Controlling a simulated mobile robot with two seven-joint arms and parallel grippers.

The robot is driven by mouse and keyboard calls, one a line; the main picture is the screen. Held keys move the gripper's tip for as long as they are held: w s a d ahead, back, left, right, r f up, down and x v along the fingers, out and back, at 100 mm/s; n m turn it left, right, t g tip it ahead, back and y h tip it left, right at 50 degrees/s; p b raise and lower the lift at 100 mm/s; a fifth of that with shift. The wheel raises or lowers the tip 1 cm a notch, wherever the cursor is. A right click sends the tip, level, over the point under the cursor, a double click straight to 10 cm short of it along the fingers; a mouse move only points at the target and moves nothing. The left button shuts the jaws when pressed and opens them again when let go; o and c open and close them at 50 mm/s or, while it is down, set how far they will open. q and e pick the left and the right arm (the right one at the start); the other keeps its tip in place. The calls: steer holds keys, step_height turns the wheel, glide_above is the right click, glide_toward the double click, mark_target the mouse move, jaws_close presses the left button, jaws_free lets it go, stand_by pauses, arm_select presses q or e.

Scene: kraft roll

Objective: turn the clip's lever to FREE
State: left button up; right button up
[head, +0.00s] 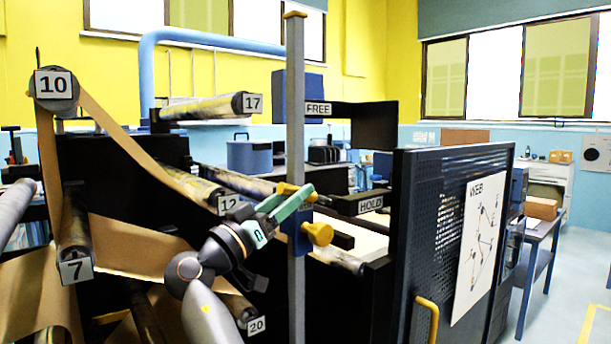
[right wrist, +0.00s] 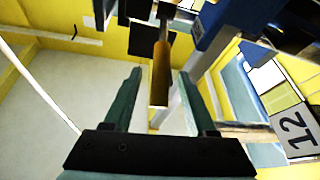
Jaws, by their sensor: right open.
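The clip (head: 299,240) is a blue block on an upright grey post (head: 295,130), with a yellow knob (head: 318,234) on its right side. A yellow piece that looks like its lever (head: 287,189) shows beside my fingers, near the HOLD plate (head: 370,204). The FREE plate (head: 318,108) is higher up the post. My right gripper (head: 307,193) is open at the clip, its green fingers partly covering it. In the right wrist view a yellow bar (right wrist: 160,80) lies between the open fingers; contact cannot be told. My left gripper is not in view.
Numbered rollers with brown kraft web (head: 130,245) stand at the left, close to my right arm. A dark perforated panel (head: 430,220) with a web diagram (head: 480,245) stands at the right. A black bracket (head: 370,125) reaches out behind the FREE plate. Open floor shows far right.

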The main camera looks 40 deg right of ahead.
steer(key=shift+p+x, duration=0.5)
steer(key=shift+x, duration=1.65)
steer(key=shift+c, duration=0.2)
jaws_close()
